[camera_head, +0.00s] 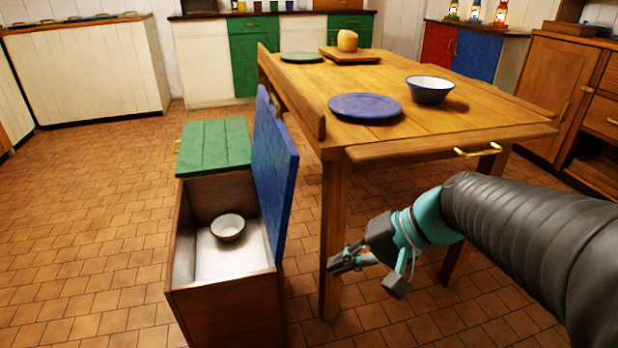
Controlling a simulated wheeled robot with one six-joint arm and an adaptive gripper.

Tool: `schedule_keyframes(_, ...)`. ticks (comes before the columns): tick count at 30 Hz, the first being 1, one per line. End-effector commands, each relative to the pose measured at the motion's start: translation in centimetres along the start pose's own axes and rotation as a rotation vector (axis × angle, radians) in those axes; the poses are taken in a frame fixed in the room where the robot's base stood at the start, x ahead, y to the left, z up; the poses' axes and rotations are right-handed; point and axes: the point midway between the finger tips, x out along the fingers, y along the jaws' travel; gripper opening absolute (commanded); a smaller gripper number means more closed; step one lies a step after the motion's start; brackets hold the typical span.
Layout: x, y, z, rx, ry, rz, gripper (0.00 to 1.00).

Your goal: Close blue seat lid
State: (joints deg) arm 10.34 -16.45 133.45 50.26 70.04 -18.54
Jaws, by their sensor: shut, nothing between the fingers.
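The blue seat lid (272,168) stands open, nearly upright, along the right side of the wooden bench box (222,301). The compartment under it is open, and a small bowl (228,227) sits on its pale floor. The green seat lid (214,146) lies flat and shut over the far part of the bench. My gripper (332,264) is shut and empty. In the picture it is to the right of the blue lid, in front of the near table leg, and apart from the lid.
The wooden table (470,110) stands right of the bench, its left edge close to the blue lid. It bears a blue plate (365,106), a bowl (429,90), a green plate (301,57) and a board with a loaf (347,40). The tiled floor left of the bench is clear.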

Motion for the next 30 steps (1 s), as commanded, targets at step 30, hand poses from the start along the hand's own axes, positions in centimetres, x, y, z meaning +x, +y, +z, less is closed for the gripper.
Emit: schedule_keyframes(30,0.6,-3.7,-20.9,0.204,0.224,-0.898,0.0)
